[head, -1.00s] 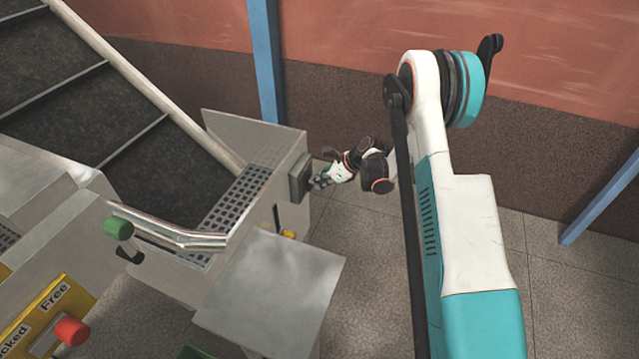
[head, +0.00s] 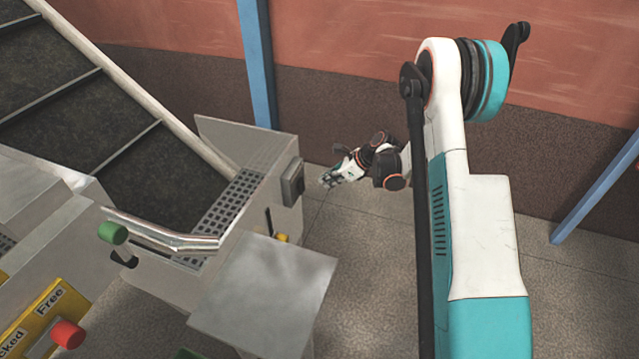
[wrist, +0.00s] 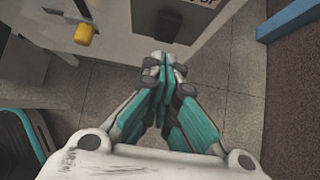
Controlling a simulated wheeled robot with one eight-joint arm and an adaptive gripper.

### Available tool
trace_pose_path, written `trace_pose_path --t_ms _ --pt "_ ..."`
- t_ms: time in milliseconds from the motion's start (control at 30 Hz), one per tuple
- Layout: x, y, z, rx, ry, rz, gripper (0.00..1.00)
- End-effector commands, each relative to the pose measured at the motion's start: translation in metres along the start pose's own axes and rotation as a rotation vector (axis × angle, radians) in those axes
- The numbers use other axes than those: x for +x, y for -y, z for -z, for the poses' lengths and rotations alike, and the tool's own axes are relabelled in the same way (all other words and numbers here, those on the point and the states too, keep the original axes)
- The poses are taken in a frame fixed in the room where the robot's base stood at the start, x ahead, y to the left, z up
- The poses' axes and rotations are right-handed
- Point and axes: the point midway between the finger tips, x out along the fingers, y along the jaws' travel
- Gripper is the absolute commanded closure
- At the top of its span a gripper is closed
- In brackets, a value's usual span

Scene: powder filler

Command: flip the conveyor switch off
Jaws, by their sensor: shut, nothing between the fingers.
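A grey box (head: 292,182), which looks like the conveyor switch, sits on the side of the metal machine housing. In the wrist view a dark block (wrist: 168,26) on the pale panel appears to be the same switch, beside a partly cut-off black label. The position of its lever cannot be made out. My gripper (head: 327,181) is just right of the box in the head view, with a gap between them. In the wrist view my gripper (wrist: 168,64) is shut and empty, its tips just below the dark block in the picture.
A yellow-tipped handle (wrist: 83,34) sticks out left of the switch; it also shows in the head view (head: 281,238). A metal cover (head: 262,295) juts out in front. A blue post (head: 258,65) stands behind. The floor to the right is clear.

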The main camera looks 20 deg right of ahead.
Motion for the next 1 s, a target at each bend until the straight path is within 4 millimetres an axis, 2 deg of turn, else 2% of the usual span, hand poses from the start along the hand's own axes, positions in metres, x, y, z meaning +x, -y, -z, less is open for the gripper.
trace_pose_path --t_ms 33,100,333,500,1000 --pt "-0.015 0.0 -0.003 0.002 0.0 0.001 1.0" --pt "-0.029 0.0 -0.004 0.001 0.0 0.0 1.0" --pt "-0.057 0.0 -0.006 0.0 -0.001 0.0 1.0" --pt "-0.063 -0.001 -0.006 -0.001 -0.001 -0.001 1.0" --pt "-0.065 -0.001 -0.007 -0.006 -0.002 0.0 1.0"
